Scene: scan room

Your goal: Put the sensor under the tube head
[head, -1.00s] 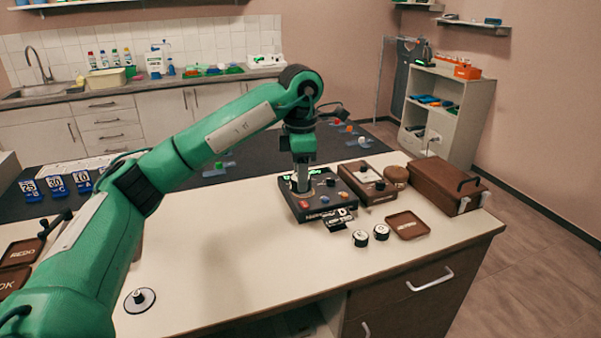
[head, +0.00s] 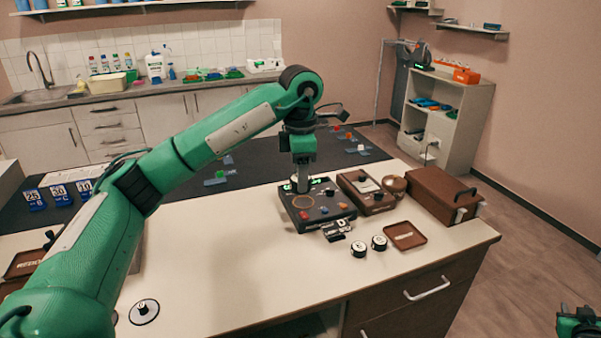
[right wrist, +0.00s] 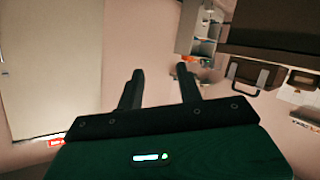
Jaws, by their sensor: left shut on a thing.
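My left gripper (head: 301,183) is over the back left of a dark control box (head: 330,212) on the counter. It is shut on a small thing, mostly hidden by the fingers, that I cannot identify. An orange-brown ring mark shows on the box top just in front of it. My right gripper (right wrist: 160,92) is open and empty in the right wrist view; part of the right arm shows at the lower right of the head view. A grey device (head: 416,54) on a stand at the back right may be the tube head. I cannot pick out the sensor.
Right of the control box are a brown box (head: 371,190), a brown case (head: 443,193) and a brown tray (head: 404,236). Two round knobs (head: 358,249) lie in front. A disc with a knob (head: 143,311) lies at the front left. The counter's middle is clear.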

